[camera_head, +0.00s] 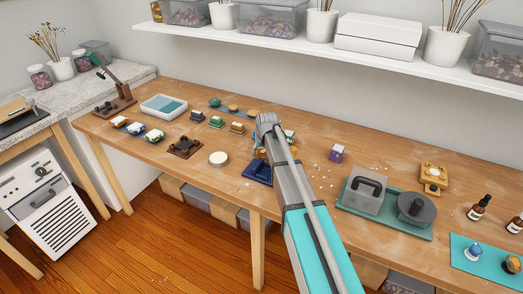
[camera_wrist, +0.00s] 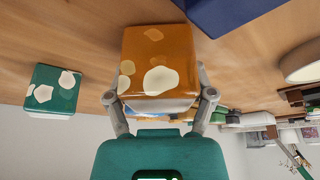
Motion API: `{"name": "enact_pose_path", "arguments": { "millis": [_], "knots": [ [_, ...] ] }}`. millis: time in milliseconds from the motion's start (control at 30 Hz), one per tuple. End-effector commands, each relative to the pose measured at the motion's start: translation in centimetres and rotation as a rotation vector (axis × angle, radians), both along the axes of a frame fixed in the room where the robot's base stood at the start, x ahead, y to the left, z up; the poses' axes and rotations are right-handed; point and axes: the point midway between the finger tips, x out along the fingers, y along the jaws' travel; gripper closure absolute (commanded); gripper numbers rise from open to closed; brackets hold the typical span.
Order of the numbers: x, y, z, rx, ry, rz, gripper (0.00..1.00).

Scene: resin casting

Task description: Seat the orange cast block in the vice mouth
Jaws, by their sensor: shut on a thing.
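The orange cast block (camera_wrist: 158,60) with cream spots is between the two grey fingers of my gripper (camera_wrist: 160,98) in the wrist view. The fingers are shut on its sides, and it looks clear of the wooden table. In the head view my own arm hides most of the gripper and the block. A dark blue piece (camera_head: 257,172), which may be the vice, sits just left of my arm. Its blue surface also shows beside the block at the top of the wrist view (camera_wrist: 228,14). I cannot make out its mouth.
A green block with cream spots (camera_wrist: 53,90) is left of the held block in the wrist view. A round cream disc (camera_head: 218,158) and a dark brown fixture (camera_head: 186,147) lie left of the blue piece. A purple block (camera_head: 337,153) and a green tray (camera_head: 385,224) are to the right.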

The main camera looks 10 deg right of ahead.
Motion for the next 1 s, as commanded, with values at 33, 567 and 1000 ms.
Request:
{"name": "enact_pose_path", "arguments": {
  "millis": [33, 567, 1000],
  "knots": [
    [0.00, 0.01, -0.06, 0.000, 0.000, 0.000, 0.84],
    [-0.01, 0.08, -0.28, 0.000, 0.000, 0.001, 0.00],
    [-0.12, 0.09, 0.38, 0.000, 0.000, 0.001, 0.00]
  ]
}}
